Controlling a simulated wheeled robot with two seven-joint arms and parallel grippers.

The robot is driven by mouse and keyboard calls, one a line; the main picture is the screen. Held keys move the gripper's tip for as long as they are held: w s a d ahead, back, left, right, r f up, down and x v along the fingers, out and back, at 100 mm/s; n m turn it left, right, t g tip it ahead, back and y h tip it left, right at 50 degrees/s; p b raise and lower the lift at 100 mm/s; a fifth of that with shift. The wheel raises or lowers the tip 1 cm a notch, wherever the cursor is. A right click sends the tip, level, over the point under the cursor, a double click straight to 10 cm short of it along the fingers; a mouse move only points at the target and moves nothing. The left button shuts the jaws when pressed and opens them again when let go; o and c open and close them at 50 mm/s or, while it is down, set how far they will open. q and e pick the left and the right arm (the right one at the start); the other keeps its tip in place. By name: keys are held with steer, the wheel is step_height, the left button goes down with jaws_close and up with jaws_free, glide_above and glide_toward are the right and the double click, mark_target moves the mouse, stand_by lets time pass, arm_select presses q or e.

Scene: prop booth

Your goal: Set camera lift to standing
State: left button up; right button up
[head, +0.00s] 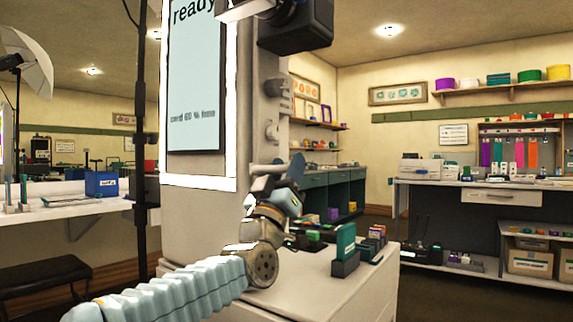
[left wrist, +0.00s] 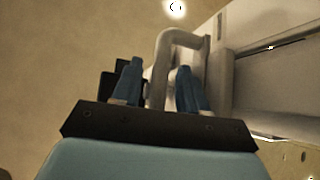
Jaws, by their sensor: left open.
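The tall pale booth column (head: 205,210) carries a lit screen (head: 195,90) reading "ready" and a card line. A black camera (head: 300,28) sticks out at its top right. Small grey fittings (head: 280,92) sit on the column's right side, above my left gripper (head: 281,165). In the left wrist view, a grey bent handle (left wrist: 160,52) stands beyond my blue fingers (left wrist: 157,80), one leg showing between them. The gripper is open; whether the fingers touch the handle cannot be told. My right gripper is out of view.
A white cabinet top (head: 335,285) below my left gripper holds a green item in a dark stand (head: 345,243) and several small things. A counter (head: 75,207) stands at left, with a black light stand (head: 141,190) in front. A workbench (head: 480,187) stands at right beyond open floor.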

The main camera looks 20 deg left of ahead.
arm_select(q)
jaws_close()
stand_by(0.3)
steer(key=p, duration=0.8)
glide_toward(286, 102)
step_height(286, 102, up, 6)
steer(key=d, duration=0.3)
steer(key=shift+s+f, duration=0.1)
steer(key=shift+f, duration=0.15)
jaws_free()
